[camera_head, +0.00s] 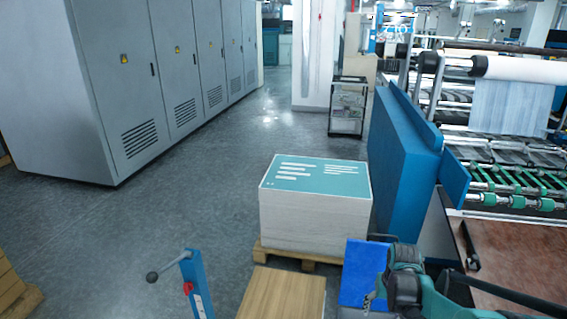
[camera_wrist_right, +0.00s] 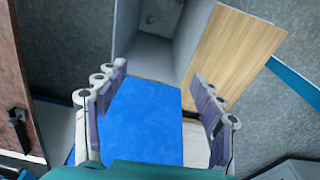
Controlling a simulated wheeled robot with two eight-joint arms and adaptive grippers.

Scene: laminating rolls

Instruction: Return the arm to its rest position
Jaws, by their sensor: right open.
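My right gripper (camera_head: 392,285) is at the bottom right of the head view, seen partly, with its arm coming in from the lower right. In the right wrist view its two grey-purple fingers (camera_wrist_right: 160,75) stand wide apart, with nothing visibly gripped between them. A bright blue flat surface (camera_head: 362,273) lies just left of the gripper in the head view. It also shows between and beyond the fingers in the wrist view (camera_wrist_right: 145,120); I cannot tell whether they touch it. My left gripper is not in view.
A sheet stack (camera_head: 315,222) on a wooden pallet (camera_head: 290,255) stands ahead. A wooden board (camera_head: 283,294) lies nearer. The blue machine side (camera_head: 400,150) and rollers stand at right. A blue post with a lever (camera_head: 193,284) is at lower left. Floor (camera_head: 190,205) is clear beside grey cabinets (camera_head: 130,80).

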